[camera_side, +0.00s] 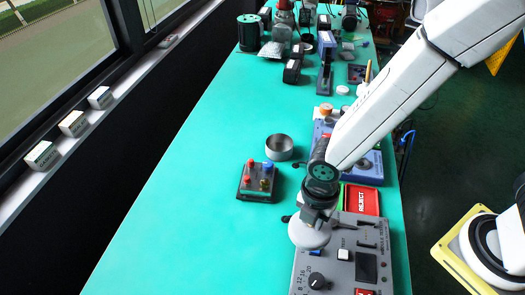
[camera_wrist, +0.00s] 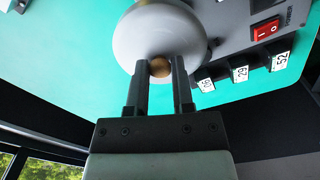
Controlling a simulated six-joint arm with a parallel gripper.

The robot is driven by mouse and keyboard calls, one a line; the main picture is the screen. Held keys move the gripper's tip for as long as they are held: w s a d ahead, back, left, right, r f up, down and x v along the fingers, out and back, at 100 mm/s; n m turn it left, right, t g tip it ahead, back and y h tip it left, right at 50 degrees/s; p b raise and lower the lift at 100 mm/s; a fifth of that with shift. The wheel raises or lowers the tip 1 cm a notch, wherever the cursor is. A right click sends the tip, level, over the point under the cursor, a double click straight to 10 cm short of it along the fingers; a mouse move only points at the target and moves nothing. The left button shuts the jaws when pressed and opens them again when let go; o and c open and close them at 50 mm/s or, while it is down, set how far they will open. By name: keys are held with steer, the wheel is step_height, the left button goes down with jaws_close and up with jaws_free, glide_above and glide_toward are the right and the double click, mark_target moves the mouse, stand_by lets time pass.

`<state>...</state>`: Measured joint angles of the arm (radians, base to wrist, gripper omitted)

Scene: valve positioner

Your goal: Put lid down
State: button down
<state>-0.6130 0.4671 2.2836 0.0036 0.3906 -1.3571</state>
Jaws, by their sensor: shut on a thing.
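The lid (camera_side: 309,232) is a pale grey-white round disc. In the wrist view, the lid (camera_wrist: 158,32) has a small brass knob (camera_wrist: 160,67) between the fingers. My gripper (camera_side: 314,212) is shut on this knob, and its two dark fingers (camera_wrist: 161,72) also show in the wrist view. An open round metal pot (camera_side: 279,147) stands on the green table, behind and left of my gripper.
A small dark box with red and blue knobs (camera_side: 259,181) sits left of my gripper. A red REJECT tray (camera_side: 362,200) lies to the right. The green table (camera_side: 185,190) is clear on the left. Several devices crowd the far end.

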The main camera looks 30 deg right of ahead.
steer(key=w+a+f, duration=0.4)
steer(key=w, duration=0.3)
glide_above(260, 230)
steer(key=shift+s+d+f, duration=0.1)
steer(key=shift+f, duration=1.15)
steer(key=shift+s+d+f, duration=0.1)
steer(key=shift+f, duration=1.1)
steer(key=shift+w+a+f, duration=0.15)
steer(key=shift+w+f, duration=0.05)
steer(key=shift+f, duration=1.65)
steer(key=shift+f, duration=0.1)
steer(key=shift+c, duration=2.4)
jaws_free()
